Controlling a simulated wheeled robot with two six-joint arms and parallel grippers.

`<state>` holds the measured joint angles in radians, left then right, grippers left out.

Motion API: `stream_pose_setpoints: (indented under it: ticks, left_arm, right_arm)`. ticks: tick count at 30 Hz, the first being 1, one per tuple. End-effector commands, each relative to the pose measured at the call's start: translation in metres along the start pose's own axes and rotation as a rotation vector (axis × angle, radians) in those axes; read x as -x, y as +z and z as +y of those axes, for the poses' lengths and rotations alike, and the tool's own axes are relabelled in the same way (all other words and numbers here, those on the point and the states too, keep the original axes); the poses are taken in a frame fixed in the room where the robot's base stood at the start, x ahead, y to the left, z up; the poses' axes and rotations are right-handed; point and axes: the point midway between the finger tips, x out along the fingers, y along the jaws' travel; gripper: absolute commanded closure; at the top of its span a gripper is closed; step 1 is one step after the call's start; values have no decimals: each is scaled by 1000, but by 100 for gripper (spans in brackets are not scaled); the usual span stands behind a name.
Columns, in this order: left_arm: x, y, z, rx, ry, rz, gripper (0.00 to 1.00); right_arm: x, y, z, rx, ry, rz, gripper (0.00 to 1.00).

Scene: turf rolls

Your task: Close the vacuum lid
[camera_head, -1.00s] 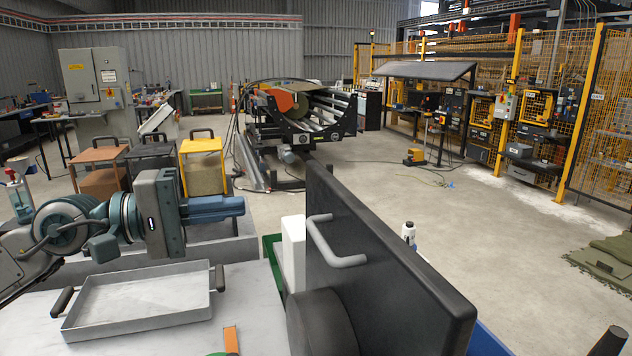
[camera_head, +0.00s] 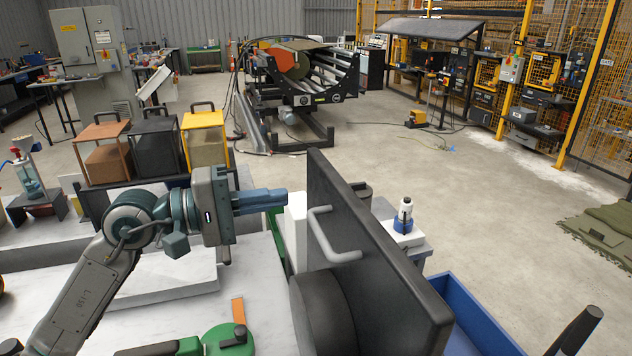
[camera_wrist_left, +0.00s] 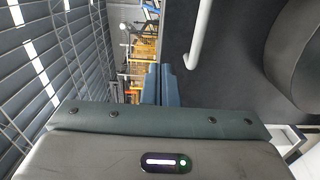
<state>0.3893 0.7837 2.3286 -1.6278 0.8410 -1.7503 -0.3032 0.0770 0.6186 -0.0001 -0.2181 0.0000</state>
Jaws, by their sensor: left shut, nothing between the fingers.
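The vacuum lid (camera_head: 375,240) is a thick dark panel standing open on edge, slightly tilted, with a grey bar handle (camera_head: 325,240) and a round dark block (camera_head: 322,310) on its near face. My left gripper (camera_head: 286,198) is shut and empty. It appears left of the lid's far end, a little higher than the handle; I cannot tell its exact gap to the lid. In the left wrist view the shut fingers (camera_wrist_left: 160,84) show beside the dark lid (camera_wrist_left: 225,75), with the handle (camera_wrist_left: 199,38) to their right. My right gripper is out of view.
A white block (camera_head: 296,225) stands behind the lid's left side. A pale bench (camera_head: 180,325) holds an orange strip (camera_head: 238,310) and a green round part (camera_head: 225,340). Three lidded boxes stand behind.

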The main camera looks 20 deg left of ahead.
Motion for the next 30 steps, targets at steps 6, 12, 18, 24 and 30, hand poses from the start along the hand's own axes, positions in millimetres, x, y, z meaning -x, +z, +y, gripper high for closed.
stream_pose_setpoints:
  ticks: [6,12,18,24,30]
  left_arm:
    - [-17,0,4,3,5,-1,100]
    - [-33,0,4,4,3,-1,100]
    - [-50,1,4,5,3,-1,100]
    - [-65,0,4,4,2,0,100]
    - [-73,0,1,2,0,0,100]
  right_arm:
    - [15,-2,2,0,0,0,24]
    - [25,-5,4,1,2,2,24]
    - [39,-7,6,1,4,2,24]
    - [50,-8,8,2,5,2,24]
    - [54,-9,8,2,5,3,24]
